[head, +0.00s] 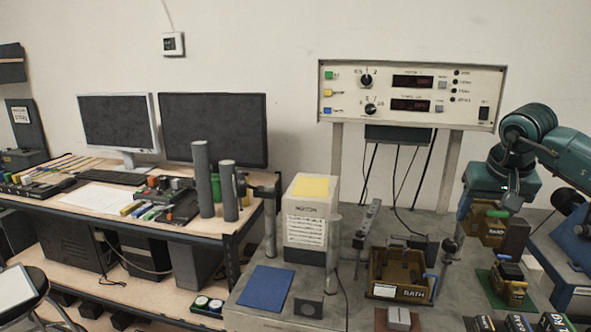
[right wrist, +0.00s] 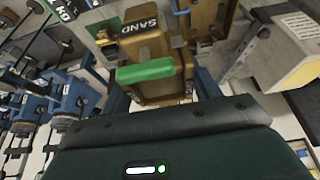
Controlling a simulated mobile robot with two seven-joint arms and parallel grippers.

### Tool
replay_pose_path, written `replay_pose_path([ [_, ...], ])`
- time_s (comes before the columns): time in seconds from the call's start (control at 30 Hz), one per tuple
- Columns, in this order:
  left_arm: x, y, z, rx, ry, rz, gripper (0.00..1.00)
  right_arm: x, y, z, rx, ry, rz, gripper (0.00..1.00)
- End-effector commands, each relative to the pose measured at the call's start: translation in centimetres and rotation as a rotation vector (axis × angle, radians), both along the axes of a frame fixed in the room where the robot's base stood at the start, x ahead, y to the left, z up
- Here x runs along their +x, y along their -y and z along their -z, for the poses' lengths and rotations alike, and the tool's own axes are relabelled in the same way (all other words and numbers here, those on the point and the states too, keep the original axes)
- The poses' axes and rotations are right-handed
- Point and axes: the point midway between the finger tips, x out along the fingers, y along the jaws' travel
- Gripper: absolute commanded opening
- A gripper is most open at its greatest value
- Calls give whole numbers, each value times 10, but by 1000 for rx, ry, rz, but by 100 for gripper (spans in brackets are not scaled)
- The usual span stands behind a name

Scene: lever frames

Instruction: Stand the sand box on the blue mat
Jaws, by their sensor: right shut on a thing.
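The sand box (head: 481,223) is a brown box with a green handle, held up above the bench at the right in the head view. In the right wrist view, the box (right wrist: 145,47) shows its SAND label and its green handle (right wrist: 145,70) between the fingers. My right gripper (head: 492,209) is shut on it. The blue mat (head: 266,287) lies flat and bare at the bench's front left, well to the left of the held box. My left gripper is in neither view.
A brown BATH box (head: 388,272) stands between the mat and my right gripper. Another brown box (head: 510,290) with a blue handle stands on a green mat below the gripper. A pale machine (head: 311,220) with a yellow top stands behind the blue mat. A small dark block (head: 308,308) is beside it.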

Motion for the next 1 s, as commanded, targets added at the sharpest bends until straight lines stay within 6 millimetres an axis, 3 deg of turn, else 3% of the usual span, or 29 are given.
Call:
replay_pose_path([
  [0.23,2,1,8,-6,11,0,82,-23,-36,63,0,-1,-40,6],
  [0.37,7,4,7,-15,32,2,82,-45,-61,103,0,-2,-76,6],
  [0.6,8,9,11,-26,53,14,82,-114,-118,180,3,-3,-165,6],
  [0.8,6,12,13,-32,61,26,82,-162,-149,212,3,2,-219,6],
  [1.0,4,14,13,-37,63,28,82,-184,-161,222,3,2,-237,6],
])
